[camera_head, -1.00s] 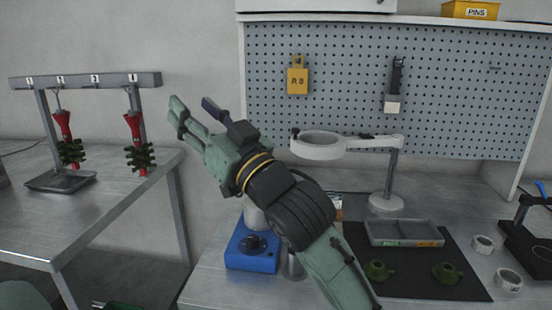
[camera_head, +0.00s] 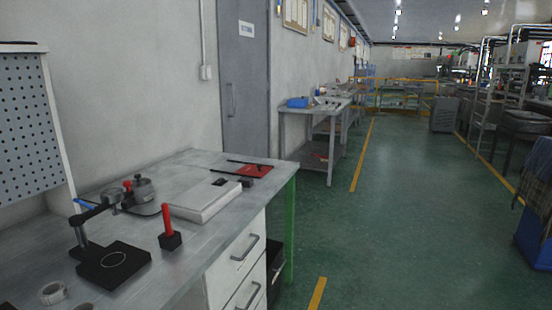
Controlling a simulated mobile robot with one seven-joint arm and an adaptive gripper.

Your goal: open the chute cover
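My gripper is not in the head view now. I cannot make out a chute cover in this view. The view faces along a wall, past the right end of a metal workbench (camera_head: 205,165) and out over a green factory floor.
On the bench are a black stand (camera_head: 113,265), a red-handled tool (camera_head: 169,228), a metal pot device (camera_head: 141,193), a white flat box (camera_head: 205,200) and a red mat (camera_head: 254,171). A second table (camera_head: 330,110) stands farther along the wall. The green floor (camera_head: 400,220) is clear.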

